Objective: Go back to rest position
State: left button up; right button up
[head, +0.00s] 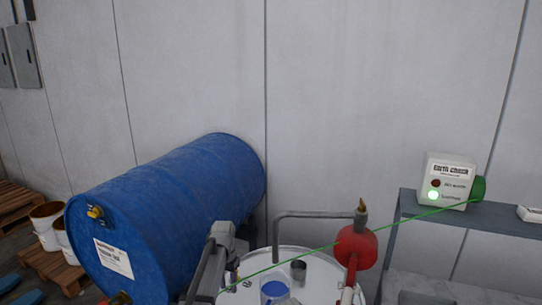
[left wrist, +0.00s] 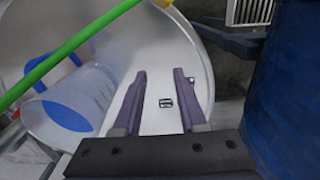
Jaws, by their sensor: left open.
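My left gripper (left wrist: 160,75) is open in the left wrist view, with two dark fingers apart and nothing between them. A white, round drum top (left wrist: 145,50) lies beyond the fingers, with a small dark fitting showing between them. In the head view, my left gripper (head: 218,262) is at the bottom, between the blue drum (head: 165,215) and the white drum top (head: 312,262), partly cut off by the frame. My right gripper is not in view.
A green cable (head: 400,219) runs from the earth check box (head: 449,182), its green lamp lit, across the white drum top. A grey shelf (head: 495,217) is at right.

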pick_arm(q)
jog(key=s+d, duration=0.3)
jog(key=s, duration=0.7)
jog(key=s+d, duration=0.2)
jog(key=s, duration=0.8)
jog(key=s+d+y, duration=0.1)
jog(key=s+d, duration=0.2)
jog(key=s, duration=0.7)
jog(key=shift+s+d+n, duration=0.3)
jog(key=shift+n, duration=0.1)
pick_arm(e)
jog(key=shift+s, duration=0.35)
pick_arm(q)
jog(key=shift+r, duration=0.1)
